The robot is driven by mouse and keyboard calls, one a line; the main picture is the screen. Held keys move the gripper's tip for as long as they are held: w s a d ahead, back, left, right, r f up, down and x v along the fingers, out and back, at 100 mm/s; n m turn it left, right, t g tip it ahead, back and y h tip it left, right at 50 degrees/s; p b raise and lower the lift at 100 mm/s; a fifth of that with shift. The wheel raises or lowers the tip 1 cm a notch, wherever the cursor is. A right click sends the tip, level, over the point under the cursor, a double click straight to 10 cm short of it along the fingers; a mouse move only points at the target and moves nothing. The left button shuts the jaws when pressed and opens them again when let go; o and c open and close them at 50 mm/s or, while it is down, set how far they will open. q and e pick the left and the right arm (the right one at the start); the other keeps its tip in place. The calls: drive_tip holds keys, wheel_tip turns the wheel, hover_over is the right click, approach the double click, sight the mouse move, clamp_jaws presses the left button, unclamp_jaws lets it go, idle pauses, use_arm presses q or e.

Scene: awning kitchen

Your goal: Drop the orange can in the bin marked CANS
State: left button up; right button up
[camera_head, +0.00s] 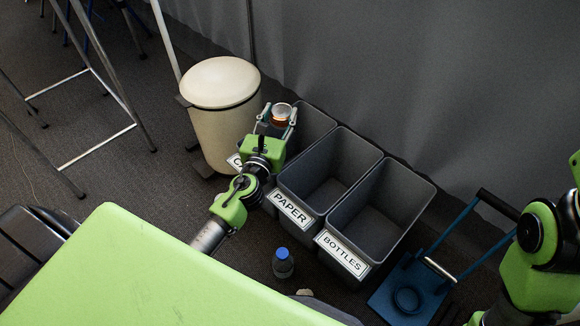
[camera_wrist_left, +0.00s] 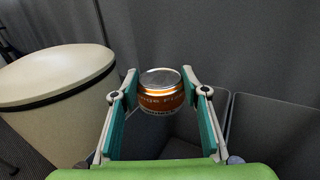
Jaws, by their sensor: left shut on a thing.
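My left gripper (camera_head: 278,119) is shut on the orange can (camera_head: 281,110), which has a silver top. In the left wrist view the can (camera_wrist_left: 162,98) sits upright between the two fingers of the left gripper (camera_wrist_left: 160,100). In the head view the can is over the leftmost grey bin (camera_head: 315,121). Most of that bin's label is hidden behind my left arm; only a "C" shows. My right arm shows at the right edge of the head view, but its gripper is out of view.
The PAPER bin (camera_head: 292,208) and the BOTTLES bin (camera_head: 343,254) stand to the right. A cream pedal bin (camera_head: 222,120) stands close on the left. A bottle with a blue cap (camera_head: 283,262) and a blue trolley (camera_head: 412,290) are on the floor. A grey curtain hangs behind.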

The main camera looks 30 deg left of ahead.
use_arm(q)
drive_tip(key=o, duration=1)
drive_tip(key=shift+c, duration=0.2)
drive_tip(key=shift+s, duration=0.1)
drive_tip(key=shift+s, duration=0.35)
drive_tip(key=s+d, duration=0.2)
drive_tip(key=s, duration=0.9)
drive_tip(key=shift+d, duration=0.1)
